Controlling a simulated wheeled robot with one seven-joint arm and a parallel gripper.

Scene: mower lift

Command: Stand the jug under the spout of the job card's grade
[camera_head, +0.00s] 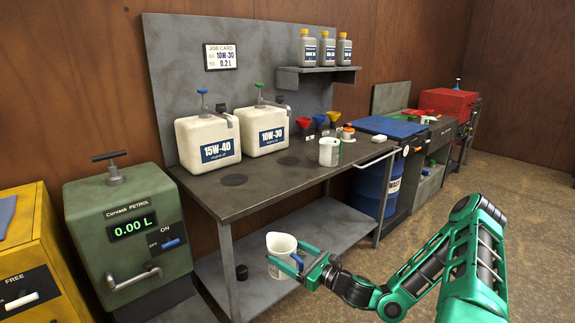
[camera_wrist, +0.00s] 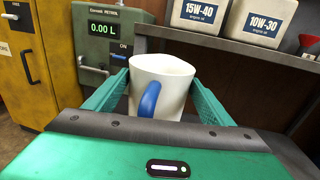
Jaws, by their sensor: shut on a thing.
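My gripper (camera_head: 299,268) is shut on a white jug (camera_head: 280,250) with a blue handle. The jug is held upright in front of the bench, lower than its top. In the wrist view the jug (camera_wrist: 160,85) sits between the green fingers with its handle towards the camera. The job card (camera_head: 221,56) on the back panel reads 10W-30 and 0.2 L. The 10W-30 container (camera_head: 263,130) with a green-topped pump stands on the bench. The 15W-40 container (camera_head: 208,143) with a blue-topped pump stands to its left. A dark round mark lies on the bench in front of each container.
The bench (camera_head: 250,198) has a lower shelf (camera_head: 340,237). A white tub (camera_head: 329,152), coloured funnels (camera_head: 320,120) and a small lidded pot stand at its right. A green petrol dispenser (camera_head: 122,230) reading 0.00 L stands left. A blue drum (camera_head: 368,190) is at the right.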

